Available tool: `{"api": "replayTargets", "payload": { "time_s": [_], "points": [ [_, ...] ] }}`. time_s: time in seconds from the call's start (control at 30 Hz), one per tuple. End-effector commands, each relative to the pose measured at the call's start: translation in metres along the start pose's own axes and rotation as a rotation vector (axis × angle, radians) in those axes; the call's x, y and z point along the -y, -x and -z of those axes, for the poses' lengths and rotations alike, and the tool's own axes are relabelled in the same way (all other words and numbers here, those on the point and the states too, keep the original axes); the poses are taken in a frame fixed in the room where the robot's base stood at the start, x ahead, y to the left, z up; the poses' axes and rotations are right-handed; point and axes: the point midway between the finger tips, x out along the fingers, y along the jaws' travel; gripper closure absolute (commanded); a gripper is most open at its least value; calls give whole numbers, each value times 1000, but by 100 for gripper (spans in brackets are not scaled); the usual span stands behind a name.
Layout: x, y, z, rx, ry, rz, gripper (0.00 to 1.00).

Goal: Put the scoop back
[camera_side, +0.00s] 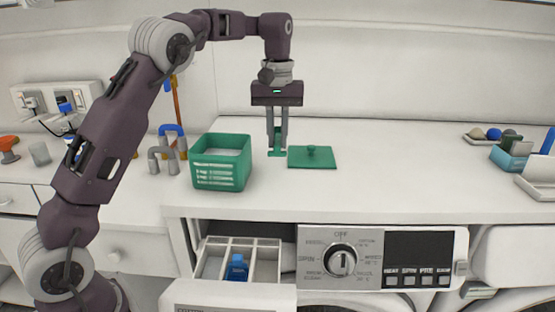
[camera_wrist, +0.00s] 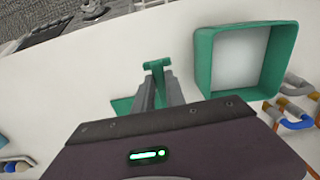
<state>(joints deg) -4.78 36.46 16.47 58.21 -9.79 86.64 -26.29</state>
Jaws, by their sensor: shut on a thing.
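My gripper (camera_side: 277,148) is shut on a small green piece, the scoop (camera_wrist: 157,65), above the white counter. The fingers hide part of the scoop, and I cannot tell whether it touches the counter. In the side view, the green box (camera_side: 221,178) stands open just left of my gripper. In the wrist view, the box (camera_wrist: 205,62) is at upper right and its inside looks white. A flat green lid (camera_side: 312,160) with a knob lies on the counter right of the gripper. It is partly hidden behind the fingers in the wrist view (camera_wrist: 122,105).
Below the counter, a drawer (camera_side: 209,262) with compartments is pulled out and has a blue piece (camera_side: 237,267) inside. Grey and blue hooped parts (camera_side: 163,158) stand left of the box. A blue container (camera_side: 511,155) stands far right.

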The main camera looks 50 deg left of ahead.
Motion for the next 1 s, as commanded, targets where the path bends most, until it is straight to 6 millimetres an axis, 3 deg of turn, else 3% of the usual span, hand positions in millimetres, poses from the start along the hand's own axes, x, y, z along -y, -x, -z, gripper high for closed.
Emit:
{"api": "replayTargets", "payload": {
  "time_s": [0.1,0.4,0.8,0.83,0.9,1.0],
  "points": [
    [1,-29,-2,6,0,3,100],
    [0,-82,-2,3,-1,2,100],
    [0,-89,-1,1,-1,0,100],
    [0,-89,-1,1,-1,0,79],
    [0,-88,-1,1,-1,0,65],
    [0,-88,-1,1,-1,0,63]
  ]
}}
